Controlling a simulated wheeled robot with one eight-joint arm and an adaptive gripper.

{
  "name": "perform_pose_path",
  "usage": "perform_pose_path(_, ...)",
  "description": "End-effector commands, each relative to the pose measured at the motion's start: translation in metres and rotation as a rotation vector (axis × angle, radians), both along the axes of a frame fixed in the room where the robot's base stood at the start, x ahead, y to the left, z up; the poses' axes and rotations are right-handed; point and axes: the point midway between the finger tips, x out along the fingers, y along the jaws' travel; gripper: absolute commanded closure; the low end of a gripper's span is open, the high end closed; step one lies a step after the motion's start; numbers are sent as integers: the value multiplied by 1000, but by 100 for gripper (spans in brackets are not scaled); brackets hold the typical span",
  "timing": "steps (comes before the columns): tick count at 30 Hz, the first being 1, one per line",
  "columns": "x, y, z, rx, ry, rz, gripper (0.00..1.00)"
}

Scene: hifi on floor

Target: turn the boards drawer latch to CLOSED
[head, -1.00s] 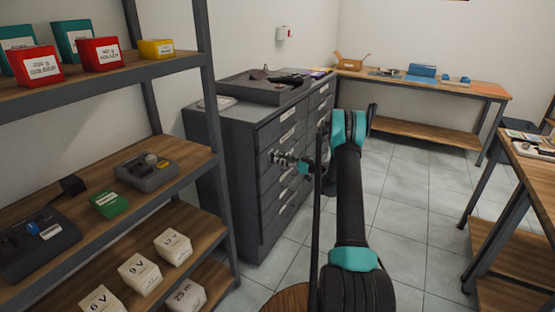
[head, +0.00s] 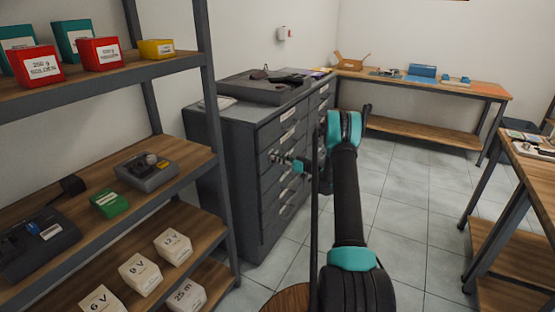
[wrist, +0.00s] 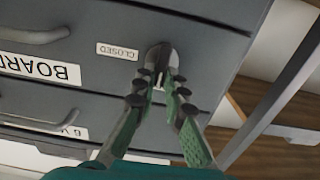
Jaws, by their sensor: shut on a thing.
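The boards drawer (wrist: 90,85) is a dark grey cabinet drawer with a white label partly reading "BOARD", upside down in the wrist view. A small "CLOSED" plate (wrist: 117,51) is on its front beside the latch (wrist: 158,52), a dark rounded knob. My gripper (wrist: 161,80) has its fingertips together on the latch, shut on it. The fingers cover part of the latch, so I cannot tell its exact angle. In the head view my gripper (head: 275,157) is at the front of the cabinet (head: 238,165); the latch there is too small to make out.
A shelf rack (head: 175,165) with boxes and devices stands close on the left. A workbench (head: 430,84) is along the back wall, and another table (head: 530,160) is at the right. The tiled floor (head: 405,205) between them is clear.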

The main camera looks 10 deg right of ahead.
Motion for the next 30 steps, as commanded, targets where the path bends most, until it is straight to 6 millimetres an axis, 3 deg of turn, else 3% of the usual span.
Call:
perform_pose_path(13,1,-1,0,73,100,0,100)
perform_pose_path(30,6,-5,-3,377,519,0,100)
